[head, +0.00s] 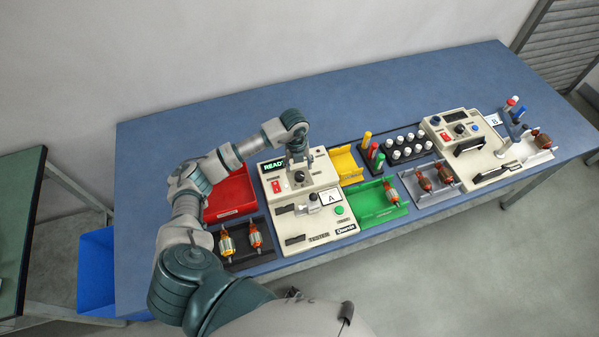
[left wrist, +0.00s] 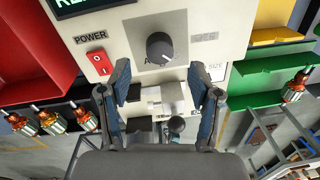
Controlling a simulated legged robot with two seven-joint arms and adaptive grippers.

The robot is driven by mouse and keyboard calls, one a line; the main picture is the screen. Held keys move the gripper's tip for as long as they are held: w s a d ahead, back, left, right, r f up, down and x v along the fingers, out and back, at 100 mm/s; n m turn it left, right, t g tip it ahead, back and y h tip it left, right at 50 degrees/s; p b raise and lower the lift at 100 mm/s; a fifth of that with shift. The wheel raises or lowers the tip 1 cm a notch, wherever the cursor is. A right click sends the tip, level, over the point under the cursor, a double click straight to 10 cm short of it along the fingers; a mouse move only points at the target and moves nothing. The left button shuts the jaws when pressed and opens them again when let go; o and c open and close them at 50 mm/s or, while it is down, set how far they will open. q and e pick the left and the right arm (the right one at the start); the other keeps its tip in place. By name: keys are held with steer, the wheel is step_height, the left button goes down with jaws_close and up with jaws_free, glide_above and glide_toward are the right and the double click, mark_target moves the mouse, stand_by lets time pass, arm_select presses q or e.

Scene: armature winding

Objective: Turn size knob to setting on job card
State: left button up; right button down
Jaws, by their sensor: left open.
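In the head view the knob (head: 299,176) shows just below my left gripper (head: 297,160). In the left wrist view my left gripper (left wrist: 160,75) is open and empty, its fingers on either side of the panel below the knob, apart from it. A white card (head: 331,198) marked A stands on the machine. My right gripper is not in view.
A red power switch (left wrist: 97,61) is left of the knob. A READY display (head: 273,166) is above. A red tray (head: 230,194) and a black tray with armatures (head: 240,258) lie left. A green tray (head: 372,205) and yellow bin (head: 345,160) lie right.

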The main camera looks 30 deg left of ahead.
mark_target(299, 174)
arm_select(q)
step_height(299, 174, down, 4)
steer(key=shift+d+f, duration=0.1)
steer(key=shift+f, duration=0.65)
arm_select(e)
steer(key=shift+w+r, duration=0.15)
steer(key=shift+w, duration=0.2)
arm_select(q)
steer(key=c, duration=1.1)
steer(key=shift+c, duration=0.2)
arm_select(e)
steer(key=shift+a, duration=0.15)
